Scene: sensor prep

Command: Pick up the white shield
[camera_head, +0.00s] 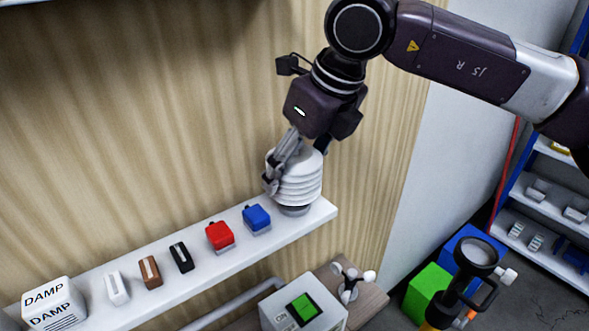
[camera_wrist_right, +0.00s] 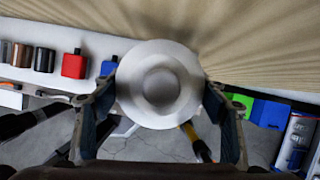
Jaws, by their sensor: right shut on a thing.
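The white shield (camera_head: 299,181) is a stack of round white louvred plates, upright at the right end of the white shelf (camera_head: 310,216). A grey round base shows just under it; I cannot tell whether the shield is lifted clear of the shelf. My right gripper (camera_head: 294,170) comes from above and is shut on the shield. In the right wrist view the shield (camera_wrist_right: 158,84) appears from above as a white disc between the two fingers (camera_wrist_right: 160,115). My left gripper is not in view.
Along the shelf left of the shield stand a blue block (camera_head: 256,218), a red block (camera_head: 219,235), black, brown and white small pieces, and a white DAMP box (camera_head: 50,302). The wooden wall is close behind. Below are a bench with a green-buttoned box (camera_head: 304,308) and green and blue crates.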

